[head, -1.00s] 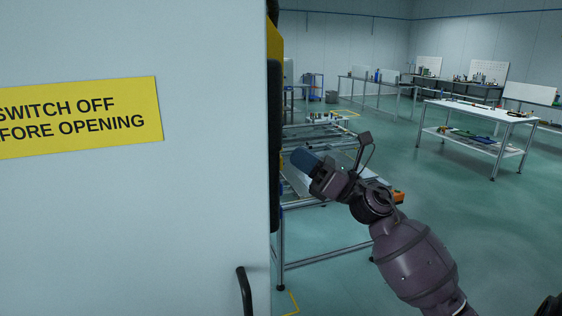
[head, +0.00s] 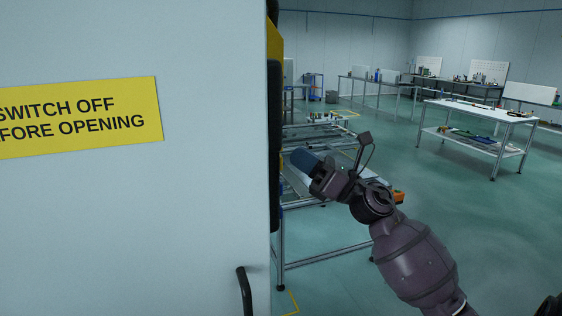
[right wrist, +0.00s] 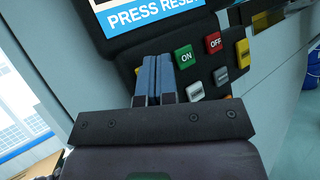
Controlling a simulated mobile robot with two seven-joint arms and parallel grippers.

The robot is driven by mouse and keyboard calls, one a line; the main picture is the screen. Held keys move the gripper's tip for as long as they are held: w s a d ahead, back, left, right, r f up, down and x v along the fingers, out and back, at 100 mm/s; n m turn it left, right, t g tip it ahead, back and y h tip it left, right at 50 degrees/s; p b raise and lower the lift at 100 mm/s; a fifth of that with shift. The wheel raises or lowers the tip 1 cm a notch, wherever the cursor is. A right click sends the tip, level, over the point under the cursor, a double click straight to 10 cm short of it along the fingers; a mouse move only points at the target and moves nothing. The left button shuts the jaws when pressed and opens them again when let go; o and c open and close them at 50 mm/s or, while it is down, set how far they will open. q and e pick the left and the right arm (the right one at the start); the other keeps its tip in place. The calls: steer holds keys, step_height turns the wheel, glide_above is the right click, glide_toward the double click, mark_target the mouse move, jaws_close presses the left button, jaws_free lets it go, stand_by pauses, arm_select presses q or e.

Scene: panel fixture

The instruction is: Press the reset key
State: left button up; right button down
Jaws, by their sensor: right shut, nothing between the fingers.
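In the right wrist view a dark panel (right wrist: 132,45) carries a lit display (right wrist: 155,12) reading "PRESS RESE", its end cut off. Below are a green ON key (right wrist: 185,57), a red OFF key (right wrist: 213,43), a white key (right wrist: 195,91) and a grey key (right wrist: 221,76). The small labels are not readable, so I cannot tell which is the reset key. My right gripper (right wrist: 155,75) is shut and empty, its blue fingertips just left of the ON key. Contact cannot be told. In the head view the right gripper (head: 303,159) is beside the panel's dark edge (head: 274,145).
A pale cabinet door (head: 120,220) with a yellow sign (head: 80,117) and black handle (head: 244,290) fills the left of the head view. A metal-framed bench (head: 282,240) stands behind my right arm. A white table (head: 480,110) is farther right, with open floor around it.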

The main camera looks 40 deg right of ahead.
steer(key=shift+a, duration=0.15)
steer(key=shift+w+a, duration=0.1)
steer(key=shift+a, duration=0.2)
steer(key=shift+w+a, duration=0.15)
steer(key=shift+a, duration=0.2)
stand_by(0.9)
steer(key=shift+d, duration=0.1)
steer(key=shift+s+d, duration=0.25)
steer(key=shift+d, duration=0.45)
steer(key=d+b, duration=0.1)
steer(key=s+d+b, duration=0.1)
steer(key=d, duration=0.2)
steer(key=shift+s+d+b, duration=0.25)
steer(key=shift+d+b, duration=0.1)
steer(key=shift+b, duration=0.05)
